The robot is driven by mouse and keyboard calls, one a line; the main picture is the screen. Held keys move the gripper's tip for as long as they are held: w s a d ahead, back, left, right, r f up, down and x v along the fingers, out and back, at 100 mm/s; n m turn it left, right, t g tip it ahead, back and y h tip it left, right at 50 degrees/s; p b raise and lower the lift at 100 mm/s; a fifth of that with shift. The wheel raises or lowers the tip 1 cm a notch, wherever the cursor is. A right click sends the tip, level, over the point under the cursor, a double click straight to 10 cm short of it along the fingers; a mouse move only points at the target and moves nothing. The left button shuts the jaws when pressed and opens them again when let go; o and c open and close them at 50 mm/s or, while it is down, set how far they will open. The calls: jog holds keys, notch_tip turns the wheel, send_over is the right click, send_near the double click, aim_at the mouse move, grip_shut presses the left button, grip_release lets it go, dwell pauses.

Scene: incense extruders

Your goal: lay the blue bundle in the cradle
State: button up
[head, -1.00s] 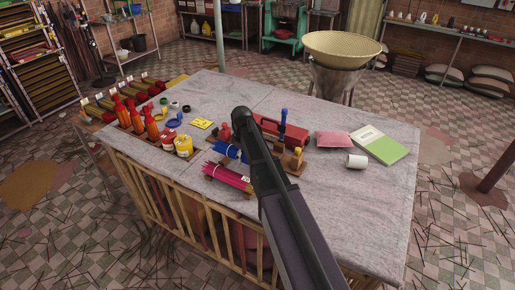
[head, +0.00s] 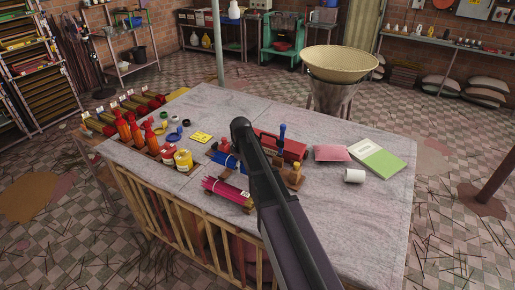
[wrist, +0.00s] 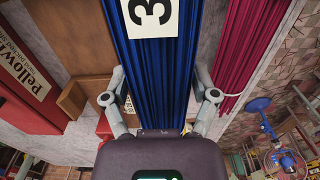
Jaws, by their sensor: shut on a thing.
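The blue bundle (wrist: 165,65) is a sheaf of straight sticks with a white tag marked 3. In the wrist view it runs between the fingers of my gripper (wrist: 162,98), which is shut on it. In the head view the blue bundle (head: 223,159) shows left of my arm, behind the magenta bundle (head: 226,188); my arm hides its right end and my gripper. Small brown wooden supports (head: 249,205) show at the magenta bundle's ends. I cannot tell for certain which wooden piece is the blue bundle's cradle, or whether the bundle touches one.
A red box (head: 292,148) and a blue-handled tool (head: 282,138) stand just right of my arm. Orange bottles (head: 136,133) and a yellow jar (head: 183,160) are at left. A white cup (head: 354,176) and a green-and-white book (head: 377,157) lie right. The table's front right (head: 345,225) is clear.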

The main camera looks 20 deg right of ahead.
notch_tip(320, 180, up, 13)
jog(key=p, duration=1.2)
jog(key=shift+s, duration=0.1)
